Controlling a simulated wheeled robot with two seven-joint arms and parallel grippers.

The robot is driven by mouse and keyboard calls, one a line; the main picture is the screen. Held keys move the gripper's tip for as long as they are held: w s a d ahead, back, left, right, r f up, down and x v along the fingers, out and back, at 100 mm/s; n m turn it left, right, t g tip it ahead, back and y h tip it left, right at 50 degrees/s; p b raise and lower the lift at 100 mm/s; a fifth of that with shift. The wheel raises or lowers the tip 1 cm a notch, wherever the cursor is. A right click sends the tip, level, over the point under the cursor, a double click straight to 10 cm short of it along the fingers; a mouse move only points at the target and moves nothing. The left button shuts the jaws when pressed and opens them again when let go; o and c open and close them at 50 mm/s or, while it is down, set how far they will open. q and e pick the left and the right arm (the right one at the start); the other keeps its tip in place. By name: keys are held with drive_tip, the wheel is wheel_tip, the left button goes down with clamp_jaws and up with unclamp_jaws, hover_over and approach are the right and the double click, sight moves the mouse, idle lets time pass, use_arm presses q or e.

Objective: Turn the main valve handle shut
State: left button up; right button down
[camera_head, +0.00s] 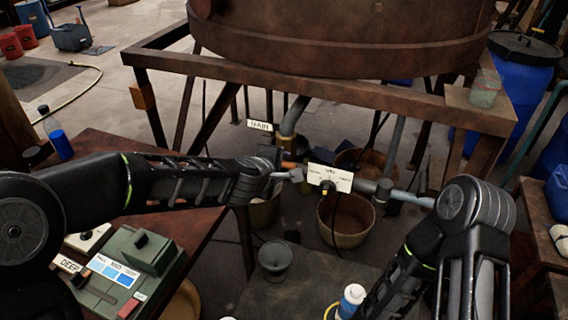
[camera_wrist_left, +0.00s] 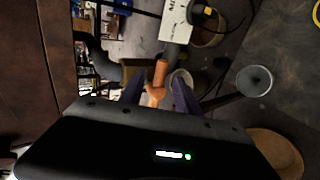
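The orange main valve handle (camera_head: 288,165) is at the pipe under the big rusty vat, below a white MAIN label (camera_head: 260,126). In the left wrist view the handle (camera_wrist_left: 158,78) points toward my gripper. My left gripper (camera_head: 287,175) is at the handle; its two dark fingers stand apart on either side of the handle, with gaps visible in the wrist view. Part of the valve body is hidden behind the gripper in the head view. My right arm shows at the right, but its gripper is not in view.
A second white label (camera_head: 330,178) hangs just right of the handle, near a grey horizontal pipe (camera_head: 408,197). A brown bucket (camera_head: 345,218) stands below. The vat's rusty frame (camera_head: 330,90) is close above. A green box (camera_head: 128,265) sits on the left table.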

use_arm(q)
drive_tip(key=v, duration=0.4)
drive_tip(key=shift+s+a+r+p, duration=0.1)
drive_tip(key=shift+s+p, duration=0.05)
drive_tip(key=shift+p, duration=0.15)
